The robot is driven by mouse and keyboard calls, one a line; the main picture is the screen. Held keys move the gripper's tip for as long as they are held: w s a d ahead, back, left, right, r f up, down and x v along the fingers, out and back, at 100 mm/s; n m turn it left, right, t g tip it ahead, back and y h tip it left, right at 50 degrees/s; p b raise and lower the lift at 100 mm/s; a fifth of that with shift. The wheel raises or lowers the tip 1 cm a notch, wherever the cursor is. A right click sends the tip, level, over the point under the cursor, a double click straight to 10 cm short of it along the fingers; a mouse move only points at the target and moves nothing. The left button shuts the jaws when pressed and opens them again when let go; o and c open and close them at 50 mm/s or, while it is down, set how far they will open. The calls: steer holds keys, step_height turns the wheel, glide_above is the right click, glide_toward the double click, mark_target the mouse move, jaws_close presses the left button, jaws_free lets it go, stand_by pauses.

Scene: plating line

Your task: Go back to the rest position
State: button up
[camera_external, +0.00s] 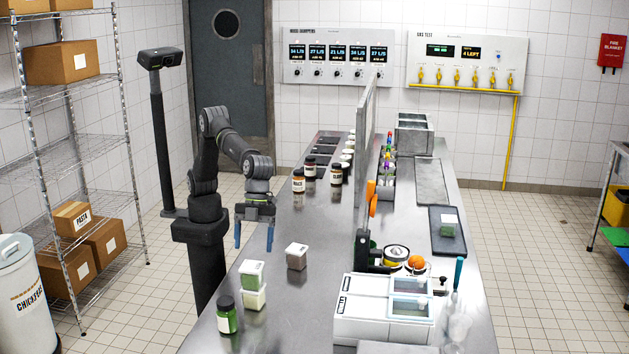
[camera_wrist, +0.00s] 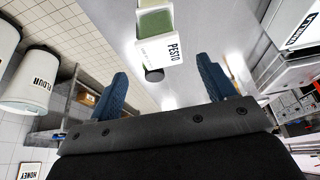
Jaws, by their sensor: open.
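My gripper (camera_external: 254,236) hangs over the left edge of the steel counter (camera_external: 300,325), with its two blue fingers pointing down. It is open and empty. In the wrist view the fingers of my gripper (camera_wrist: 162,88) are spread wide with nothing between them. My arm is bent, with its forearm sloping down to the right. A pesto container (camera_wrist: 158,45) shows in the wrist view, beyond the fingers and apart from them.
Several brown jars (camera_external: 309,168) stand farther back. A divider (camera_external: 366,140) and a white dispenser (camera_external: 385,308) are to the right.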

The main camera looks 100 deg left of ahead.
mark_target(251, 266)
steer(key=x, duration=1)
steer(key=shift+f, duration=0.1)
steer(key=shift+d, duration=0.15)
steer(key=shift+r, duration=1.6)
step_height(251, 266, down, 2)
steer(key=shift+f, duration=0.15)
steer(key=shift+a+f, duration=0.15)
steer(key=shift+a, duration=0.05)
steer(key=v, duration=1)
